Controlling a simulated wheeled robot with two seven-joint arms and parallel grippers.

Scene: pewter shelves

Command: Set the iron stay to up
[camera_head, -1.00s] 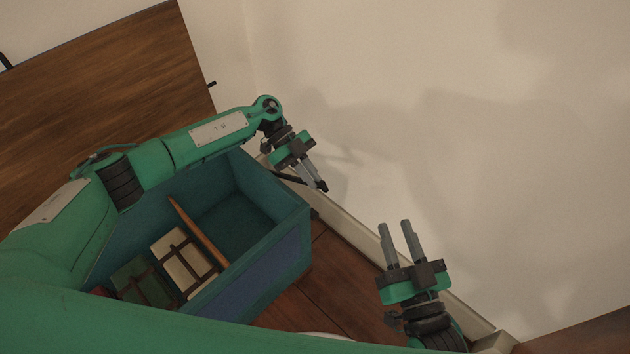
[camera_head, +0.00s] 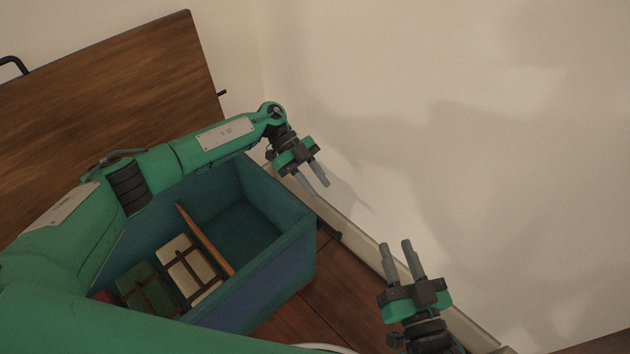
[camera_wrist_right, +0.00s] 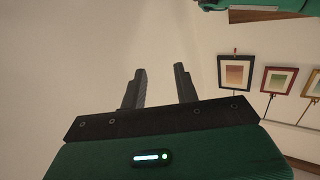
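The blue chest (camera_head: 262,290) stands open below my left arm. A short dark bar (camera_head: 330,229), which looks like the iron stay, sticks out low at the chest's right side by the wall, pointing down to the right. My left gripper (camera_head: 316,185) is open and empty above the chest's right rim, up and to the left of the bar and apart from it. My right gripper (camera_head: 398,246) is open and empty, to the right of the bar near the wall; its spread fingers (camera_wrist_right: 160,85) show in the right wrist view.
The brown wooden panel (camera_head: 120,85), seemingly the raised lid, stands behind the chest with a small dark peg (camera_head: 221,94) at its edge. Inside are a wooden divider (camera_head: 205,240) and strapped bundles (camera_head: 190,268). The pale wall (camera_head: 480,150) closes off the right.

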